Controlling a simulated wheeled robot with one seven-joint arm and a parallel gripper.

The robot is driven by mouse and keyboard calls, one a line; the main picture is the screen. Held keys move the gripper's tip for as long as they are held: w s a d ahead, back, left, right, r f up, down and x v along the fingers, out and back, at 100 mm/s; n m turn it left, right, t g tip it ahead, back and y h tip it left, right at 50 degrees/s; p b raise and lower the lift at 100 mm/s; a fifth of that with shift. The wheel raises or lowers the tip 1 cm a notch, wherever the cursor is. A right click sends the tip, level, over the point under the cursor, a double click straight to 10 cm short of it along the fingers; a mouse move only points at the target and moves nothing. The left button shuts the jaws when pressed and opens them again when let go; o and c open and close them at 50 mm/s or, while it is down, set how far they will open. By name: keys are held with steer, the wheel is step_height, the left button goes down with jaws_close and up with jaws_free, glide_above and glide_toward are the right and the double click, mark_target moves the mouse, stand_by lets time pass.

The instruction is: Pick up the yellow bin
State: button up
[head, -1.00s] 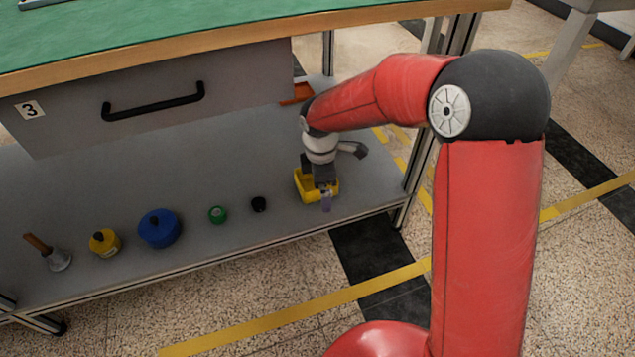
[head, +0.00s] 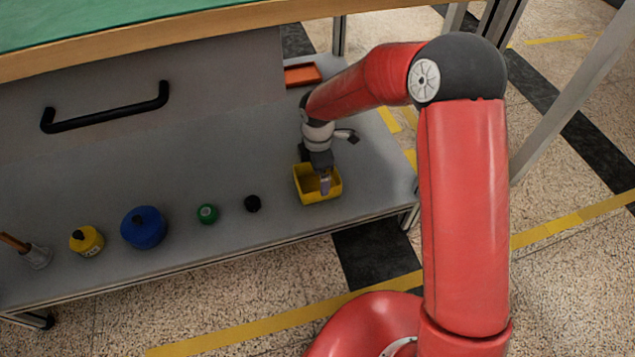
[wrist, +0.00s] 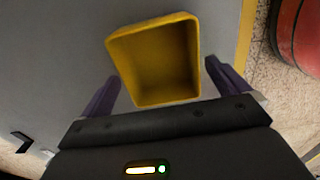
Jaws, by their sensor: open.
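The yellow bin (head: 304,190) stands upright on the grey lower shelf (head: 190,262) of the workbench, near the shelf's right end. In the wrist view the yellow bin (wrist: 124,58) is open-topped and looks empty. My gripper (head: 325,187) is over the bin in the head view. In the wrist view my gripper (wrist: 163,88) is open, with one purple finger on the left and one on the right of the bin's near end.
Left of the bin on the shelf are a black knob (head: 252,204), a green roll (head: 207,214), a blue pot (head: 143,228), a yellow container (head: 86,240) and a wooden-handled tool (head: 36,255). An orange tray (head: 301,75) lies behind. The drawer (head: 220,85) and bench top overhang the shelf.

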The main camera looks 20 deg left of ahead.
mark_target(317, 186)
step_height(317, 186, down, 3)
steer(key=shift+f, duration=0.1)
steer(key=c, duration=0.7)
steer(key=shift+c, duration=0.2)
steer(key=shift+r, duration=0.2)
